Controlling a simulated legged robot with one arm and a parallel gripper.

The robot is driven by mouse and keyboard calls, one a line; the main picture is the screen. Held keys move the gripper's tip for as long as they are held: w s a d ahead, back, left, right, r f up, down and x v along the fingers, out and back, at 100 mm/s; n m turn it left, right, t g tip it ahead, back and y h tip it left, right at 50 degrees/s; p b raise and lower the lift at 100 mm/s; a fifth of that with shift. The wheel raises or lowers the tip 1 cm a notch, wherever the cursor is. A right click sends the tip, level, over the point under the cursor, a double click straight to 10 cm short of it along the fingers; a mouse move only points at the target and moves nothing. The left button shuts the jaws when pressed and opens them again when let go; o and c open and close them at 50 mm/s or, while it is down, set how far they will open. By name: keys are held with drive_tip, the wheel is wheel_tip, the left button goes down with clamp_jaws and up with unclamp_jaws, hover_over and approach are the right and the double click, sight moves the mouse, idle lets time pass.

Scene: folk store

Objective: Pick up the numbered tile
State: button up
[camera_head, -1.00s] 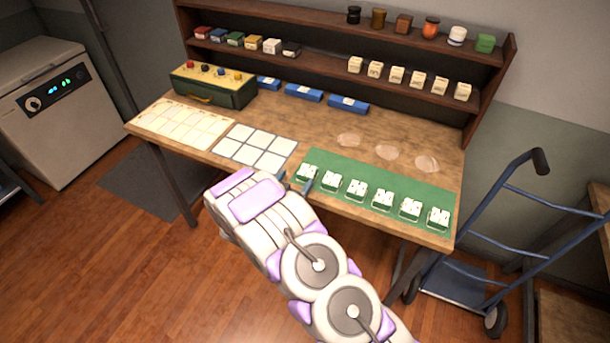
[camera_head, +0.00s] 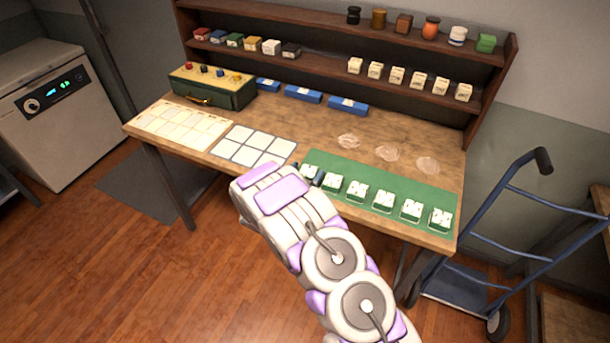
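Several green-and-white numbered tiles stand in a row on a green mat (camera_head: 400,180) along the front right of the wooden table; their markings are too small to read. The leftmost tile (camera_head: 309,172) is partly hidden by my gripper. My gripper (camera_head: 307,173) is at the table's front edge, with one dark fingertip to the left of this tile and the other to its right, between it and the second tile (camera_head: 333,183). The fingers are apart; I cannot tell whether they touch the tile. The tile still rests on the mat.
Left of the mat lie a white-celled grid (camera_head: 254,147) and a cream grid board (camera_head: 180,125). A green box with knobs (camera_head: 212,88) and blue blocks (camera_head: 303,93) stand behind. Cream blocks (camera_head: 396,75) line the shelf. A blue hand truck (camera_head: 490,240) stands at right.

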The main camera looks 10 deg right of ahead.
drive_tip(key=shift+d, duration=0.45)
drive_tip(key=c, duration=0.5)
drive_tip(key=shift+a, duration=0.45)
drive_tip(key=c, duration=0.6)
drive_tip(key=shift+d, duration=0.15)
drive_tip(key=shift+c, duration=0.2)
